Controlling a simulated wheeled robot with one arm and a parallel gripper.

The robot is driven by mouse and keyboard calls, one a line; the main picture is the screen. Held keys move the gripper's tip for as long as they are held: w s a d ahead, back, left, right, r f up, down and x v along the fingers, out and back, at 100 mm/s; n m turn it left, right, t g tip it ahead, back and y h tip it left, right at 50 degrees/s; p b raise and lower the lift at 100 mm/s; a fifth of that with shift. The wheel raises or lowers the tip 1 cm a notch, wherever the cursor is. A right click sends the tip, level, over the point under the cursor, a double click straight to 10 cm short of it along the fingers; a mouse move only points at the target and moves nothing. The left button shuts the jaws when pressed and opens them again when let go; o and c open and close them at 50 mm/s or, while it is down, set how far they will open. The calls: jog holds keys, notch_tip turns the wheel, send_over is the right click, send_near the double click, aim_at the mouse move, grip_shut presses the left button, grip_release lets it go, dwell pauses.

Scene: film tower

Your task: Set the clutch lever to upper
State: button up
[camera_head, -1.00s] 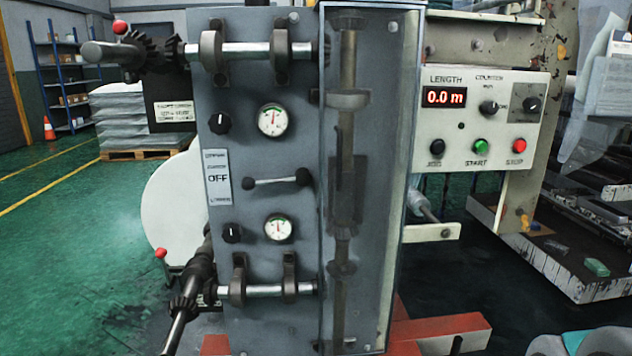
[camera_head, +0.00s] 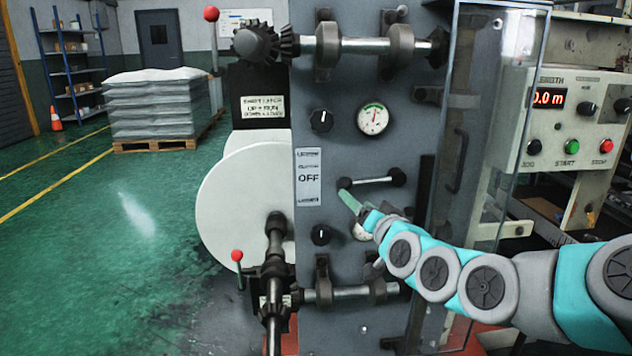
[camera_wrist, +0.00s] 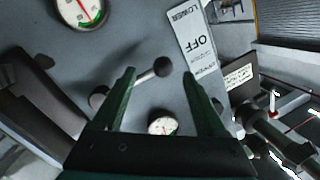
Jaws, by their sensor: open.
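The clutch lever (camera_head: 371,181) is a light metal bar on the grey machine face, with a dark knob at each end. It lies close to horizontal, beside the OFF label (camera_head: 308,177). My gripper (camera_head: 345,193) is just below the lever's left knob in the head view, its fingers partly overlapping each other. In the wrist view my gripper (camera_wrist: 157,72) is open, and the lever (camera_wrist: 145,76) shows between and behind its green fingers, with the label-side knob between the fingertips. Whether the fingers touch the lever I cannot tell.
A gauge (camera_head: 372,119) and a black dial (camera_head: 321,120) sit above the lever; another dial (camera_head: 320,235) sits below. Shafts (camera_head: 365,46) stick out above and below. A clear guard (camera_head: 500,120) stands to the right. Floor at left is open.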

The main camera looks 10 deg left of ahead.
aim_at(348, 186)
jog(key=shift+w+a+r+t, duration=0.3)
jog(key=shift+w+a+r, duration=0.05)
jog(key=shift+w+r, duration=0.15)
jog(key=shift+p+x, duration=0.65)
jog(key=shift+x, duration=3.05)
jog(key=shift+c, duration=0.2)
grip_shut()
jog(key=shift+d, duration=0.1)
